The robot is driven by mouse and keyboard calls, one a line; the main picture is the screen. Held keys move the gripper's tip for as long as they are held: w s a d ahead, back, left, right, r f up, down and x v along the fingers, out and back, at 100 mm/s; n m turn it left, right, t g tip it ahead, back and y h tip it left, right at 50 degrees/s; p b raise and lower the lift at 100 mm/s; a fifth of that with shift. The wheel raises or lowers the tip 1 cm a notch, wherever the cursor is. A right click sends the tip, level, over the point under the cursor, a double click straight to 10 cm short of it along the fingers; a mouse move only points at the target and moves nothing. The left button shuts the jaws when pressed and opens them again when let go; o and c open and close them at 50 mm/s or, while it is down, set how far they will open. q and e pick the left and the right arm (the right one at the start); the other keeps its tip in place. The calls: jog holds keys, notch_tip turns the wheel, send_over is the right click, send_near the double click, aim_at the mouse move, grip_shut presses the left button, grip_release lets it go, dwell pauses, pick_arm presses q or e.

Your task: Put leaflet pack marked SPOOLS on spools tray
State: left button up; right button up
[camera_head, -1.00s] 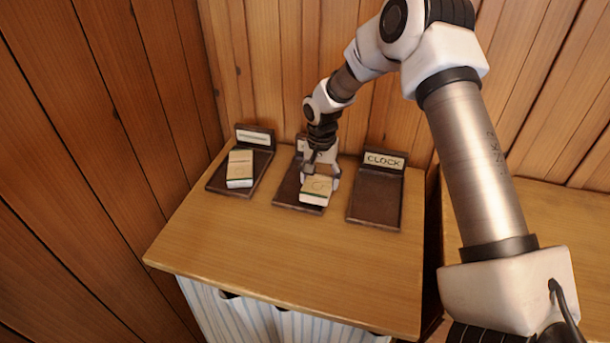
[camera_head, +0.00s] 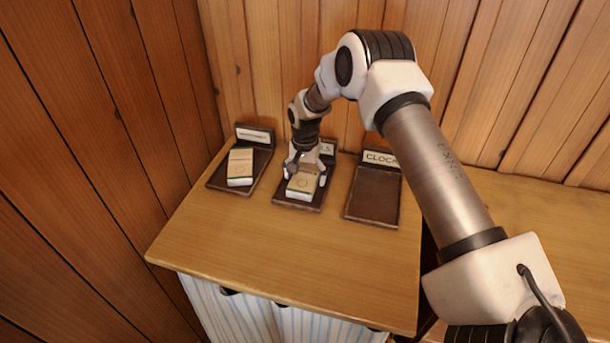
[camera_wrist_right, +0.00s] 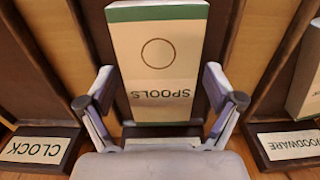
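The leaflet pack marked SPOOLS (camera_head: 302,187) is a cream and tan box with a green end, a circle and upside-down lettering in the right wrist view (camera_wrist_right: 160,55). It lies on the dark spools tray (camera_head: 284,199), the middle of three, whose label is partly hidden by my right gripper (camera_head: 305,178). That gripper is over the pack, one finger on each side (camera_wrist_right: 160,95). Its fingers look spread, with a small gap to the pack at the left one. My left gripper is not in view.
The left tray (camera_head: 258,180) holds another pack (camera_head: 240,166); its label reads WOODWARE in the wrist view. The CLOCK tray (camera_head: 373,197) on the right is empty. The wooden tabletop (camera_head: 270,245) is clear in front, with plank walls behind and at left.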

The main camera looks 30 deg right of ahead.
aim_at(305, 177)
notch_tip(305, 177, up, 12)
jog(key=b, duration=0.1)
jog(key=shift+r, duration=0.2)
dwell(0.3)
